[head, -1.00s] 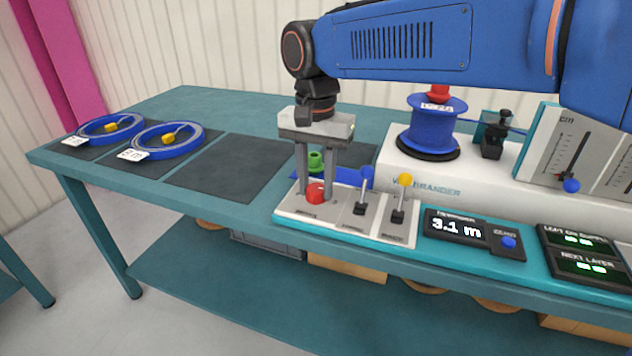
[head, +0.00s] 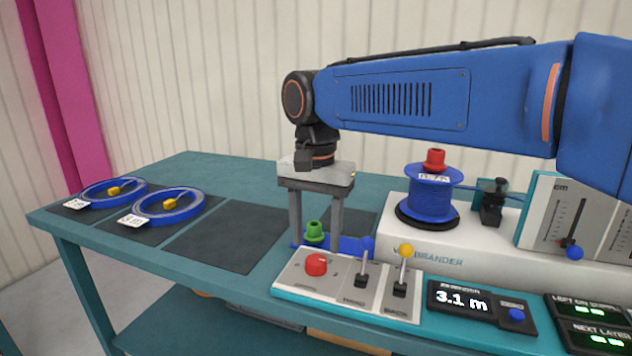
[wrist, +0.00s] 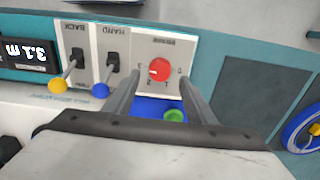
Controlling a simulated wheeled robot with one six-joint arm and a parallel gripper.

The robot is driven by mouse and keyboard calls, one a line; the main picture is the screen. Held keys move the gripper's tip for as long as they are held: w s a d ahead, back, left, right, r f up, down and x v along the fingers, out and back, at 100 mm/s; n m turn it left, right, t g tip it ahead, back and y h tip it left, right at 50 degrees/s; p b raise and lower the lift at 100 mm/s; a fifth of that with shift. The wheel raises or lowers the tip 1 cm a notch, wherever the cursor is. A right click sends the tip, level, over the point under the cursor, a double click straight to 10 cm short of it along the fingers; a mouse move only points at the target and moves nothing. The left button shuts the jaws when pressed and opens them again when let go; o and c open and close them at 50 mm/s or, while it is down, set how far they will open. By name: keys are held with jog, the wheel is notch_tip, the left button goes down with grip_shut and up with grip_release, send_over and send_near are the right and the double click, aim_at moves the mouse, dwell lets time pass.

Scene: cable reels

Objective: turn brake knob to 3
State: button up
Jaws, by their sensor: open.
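The red brake knob (head: 316,264) sits on the left end of the pale control panel (head: 290,283). In the wrist view the knob (wrist: 160,69) has a white mark on its left side, with small characters around it too blurred to read surely. My gripper (head: 315,240) is open and empty, its fingers pointing down above and behind the knob. In the wrist view the fingertips (wrist: 158,78) reach to either side of the knob in the picture; they are apart from it.
Blue-knobbed (head: 366,244) and yellow-knobbed (head: 406,250) levers stand right of the knob. A green knob (head: 314,231) is behind it. A display (head: 462,298) reads 3.1 m. A blue reel (head: 431,195) stands on the machine. Cable coils (head: 168,205) lie left; the dark mat (head: 230,238) is clear.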

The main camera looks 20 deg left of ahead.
aim_at(316, 259)
notch_tip(316, 259, up, 13)
dwell(0.3)
jog(key=shift+f, duration=0.1)
jog(key=shift+s, duration=0.15)
